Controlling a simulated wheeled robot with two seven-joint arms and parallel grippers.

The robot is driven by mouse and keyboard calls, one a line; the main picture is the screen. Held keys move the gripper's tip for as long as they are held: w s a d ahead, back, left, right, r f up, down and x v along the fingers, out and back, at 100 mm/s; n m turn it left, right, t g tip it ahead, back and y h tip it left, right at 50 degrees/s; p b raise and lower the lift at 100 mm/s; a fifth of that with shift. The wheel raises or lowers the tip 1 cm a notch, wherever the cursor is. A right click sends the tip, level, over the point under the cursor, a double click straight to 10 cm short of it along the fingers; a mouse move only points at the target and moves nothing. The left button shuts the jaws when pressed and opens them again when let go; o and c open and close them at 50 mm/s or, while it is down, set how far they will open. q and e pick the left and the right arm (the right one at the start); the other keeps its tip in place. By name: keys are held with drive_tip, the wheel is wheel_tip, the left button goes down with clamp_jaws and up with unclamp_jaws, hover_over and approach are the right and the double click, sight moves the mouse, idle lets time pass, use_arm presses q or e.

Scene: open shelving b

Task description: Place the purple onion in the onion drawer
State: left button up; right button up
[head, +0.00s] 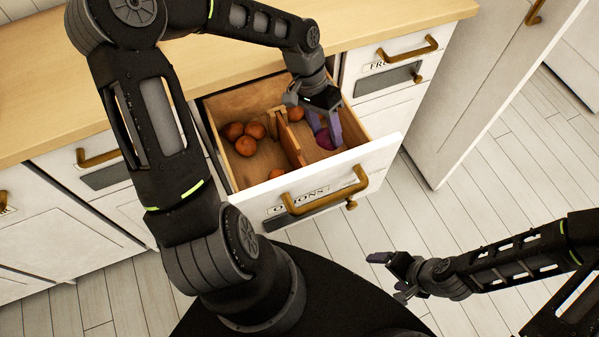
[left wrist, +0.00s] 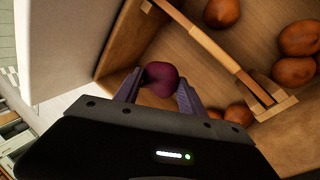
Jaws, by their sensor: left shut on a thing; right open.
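The onion drawer (head: 376,153) is pulled open, and its front label reads as onions. A wooden divider (head: 291,141) splits it into two compartments, also visible in the left wrist view (left wrist: 215,50). My left gripper (head: 324,136) reaches down into the right compartment. It is shut on the purple onion (head: 323,139), which sits between the fingers in the left wrist view (left wrist: 160,78). I cannot tell whether the onion touches the drawer floor. My right gripper (head: 385,273) is open and empty, out in front of the drawer, over the floor.
Several brown onions (head: 246,146) lie mostly in the left compartment, with one (head: 295,114) near the divider's far end. A wooden countertop (head: 45,100) runs above the drawers. A closed drawer (head: 390,75) is to the right. The floor (head: 500,190) on the right is clear.

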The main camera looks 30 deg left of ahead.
sight(325, 146)
use_arm(q)
drive_tip(key=shift+f, duration=3.1)
drive_tip(key=shift+f, duration=1.9)
drive_tip(key=shift+f+b, duration=0.1)
drive_tip(key=shift+b, duration=0.25)
drive_tip(key=o, duration=1.5)
drive_tip(key=shift+c, duration=0.2)
drive_tip(key=v, duration=0.7)
drive_tip(key=shift+r+p, duration=0.3)
drive_tip(key=shift+r, duration=0.05)
